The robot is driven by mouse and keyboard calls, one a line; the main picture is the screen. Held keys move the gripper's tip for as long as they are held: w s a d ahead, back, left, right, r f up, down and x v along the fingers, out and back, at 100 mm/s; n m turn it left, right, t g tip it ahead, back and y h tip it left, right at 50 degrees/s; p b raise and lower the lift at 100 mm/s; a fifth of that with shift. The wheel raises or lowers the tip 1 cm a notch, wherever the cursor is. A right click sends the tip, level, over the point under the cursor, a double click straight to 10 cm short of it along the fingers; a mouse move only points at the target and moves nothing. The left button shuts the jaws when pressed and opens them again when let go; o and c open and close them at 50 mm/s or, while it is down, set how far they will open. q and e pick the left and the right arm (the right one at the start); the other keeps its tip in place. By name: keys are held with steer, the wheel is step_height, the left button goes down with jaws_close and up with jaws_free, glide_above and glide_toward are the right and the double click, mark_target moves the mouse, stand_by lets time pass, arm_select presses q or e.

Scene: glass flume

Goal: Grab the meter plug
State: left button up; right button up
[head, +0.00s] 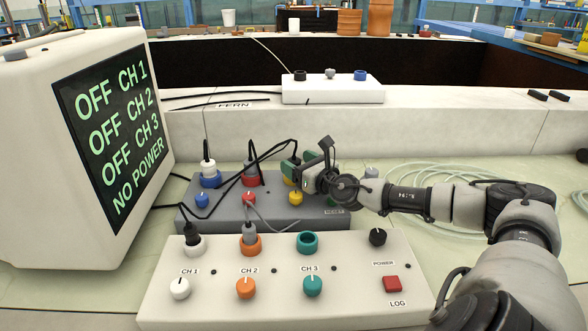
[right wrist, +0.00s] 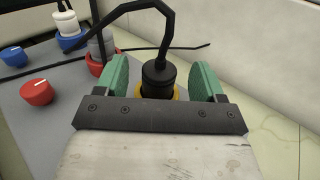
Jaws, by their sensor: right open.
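A black plug (right wrist: 158,80) with a black cable stands upright in a yellow socket (right wrist: 174,93) of the grey box (head: 265,214). My right gripper (right wrist: 159,76) is open, its green fingers on either side of this plug with visible gaps. In the head view my right gripper (head: 297,172) is over the box's back right and hides most of the plug. A white plug (head: 208,165) is in the blue socket and a grey plug (head: 250,176) in the red socket. I cannot read which plug is the meter's. My left gripper is out of view.
A white control box (head: 300,296) with knobs and sockets stands in front. The monitor (head: 95,130) at left reads OFF for three channels and NO POWER. Loose cables loop over the grey box. Clear tubing (head: 425,172) lies at right. A pale ledge (head: 420,122) runs behind.

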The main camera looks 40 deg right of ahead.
steer(key=shift+w, duration=1)
steer(key=c, duration=1.1)
steer(key=shift+o, duration=0.2)
steer(key=shift+r, duration=0.15)
